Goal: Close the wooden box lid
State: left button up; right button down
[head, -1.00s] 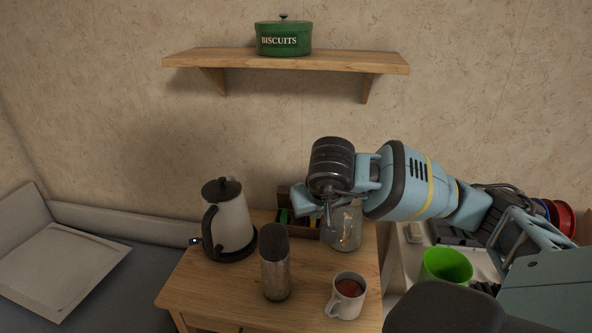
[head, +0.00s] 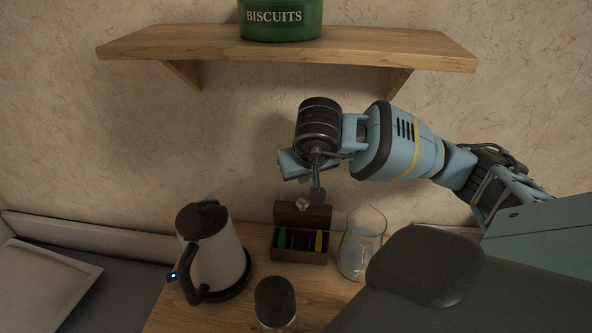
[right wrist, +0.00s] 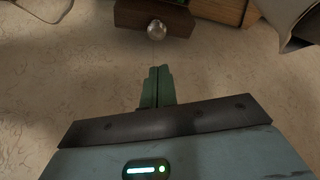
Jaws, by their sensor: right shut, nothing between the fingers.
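A small dark wooden box (head: 300,257) stands on the table against the wall, with green and yellow packets in its compartments. Its lid (head: 289,216) is open and stands up at the back. A round pale knob (head: 303,204) is on the lid; in the right wrist view the knob (right wrist: 156,29) shows on the dark lid (right wrist: 125,15). My right gripper (head: 318,194) is above the box near the lid's top. In the wrist view its fingers (right wrist: 158,84) are shut and empty, apart from the knob. My left gripper is not in view.
A kettle (head: 222,255) stands left of the box and a glass jug (head: 361,243) close on its right. A metal cylinder (head: 274,302) stands in front. A wall shelf (head: 380,48) with a green biscuit tin (head: 280,22) is above my arm.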

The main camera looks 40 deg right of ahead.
dwell(0.3)
send_over(303, 213)
jog(key=w+d, duration=0.1)
jog(key=w, duration=0.1)
notch_tip(303, 213, down, 8)
jog(key=shift+w+r, duration=0.1)
jog(key=shift+w+d+f, duration=0.15)
jog(key=shift+f, duration=0.2)
